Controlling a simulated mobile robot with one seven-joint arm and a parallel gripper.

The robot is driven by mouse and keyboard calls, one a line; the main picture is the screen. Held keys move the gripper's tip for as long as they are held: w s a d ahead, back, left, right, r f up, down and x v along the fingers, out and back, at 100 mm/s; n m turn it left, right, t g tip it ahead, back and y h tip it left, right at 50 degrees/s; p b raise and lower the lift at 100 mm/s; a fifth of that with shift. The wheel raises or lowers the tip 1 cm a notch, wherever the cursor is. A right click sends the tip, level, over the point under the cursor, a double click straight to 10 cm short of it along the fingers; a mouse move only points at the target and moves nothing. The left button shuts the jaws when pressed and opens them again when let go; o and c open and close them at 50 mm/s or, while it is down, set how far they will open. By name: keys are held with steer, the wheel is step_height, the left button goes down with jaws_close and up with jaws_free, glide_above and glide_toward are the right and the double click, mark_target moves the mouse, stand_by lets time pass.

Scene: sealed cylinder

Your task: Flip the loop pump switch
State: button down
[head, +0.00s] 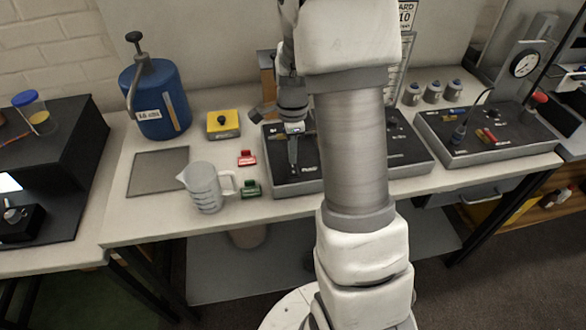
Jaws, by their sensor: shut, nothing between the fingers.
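My gripper (293,160) is shut and empty. It points down over the left part of a dark control panel (296,188) in a grey housing on the bench. Its fingertips are close to the panel face; I cannot tell whether they touch it. A small white label (308,169) lies just right of the fingertips, too small to read. I cannot make out the loop pump switch; my gripper and arm hide much of the panel.
A measuring jug (206,190), red clip (247,158), green clip (251,188), yellow box (223,123) and blue canister (155,100) stand left of the panel. A grey mat (158,172) is bare. A second panel (490,148) with a gauge (524,63) is at right.

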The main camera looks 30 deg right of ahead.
steer(key=shift+f+b, duration=0.7)
steer(key=shift+f, duration=0.3)
stand_by(0.5)
steer(key=shift+r, duration=0.2)
steer(key=shift+r+p, duration=2.8)
steer(key=shift+r, duration=0.6)
steer(key=s+a+r+n+t, duration=0.2)
steer(key=s+a+r+n, duration=0.25)
steer(key=r, duration=0.25)
steer(key=s+a+r+n+t, duration=0.1)
steer(key=s+a+r+n, duration=0.25)
steer(key=r+n, duration=0.35)
steer(key=s+a+r+n+t, duration=0.1)
steer(key=s+a+r+n, duration=0.1)
steer(key=s+n, duration=0.3)
steer(key=s+a+r+n+t, duration=0.1)
steer(key=s+a+r+n, duration=0.1)
steer(key=s+r+n, duration=0.2)
steer(key=shift+s+a+n+t, duration=0.25)
steer(key=shift+s+n+t, duration=0.1)
steer(key=shift+s, duration=0.5)
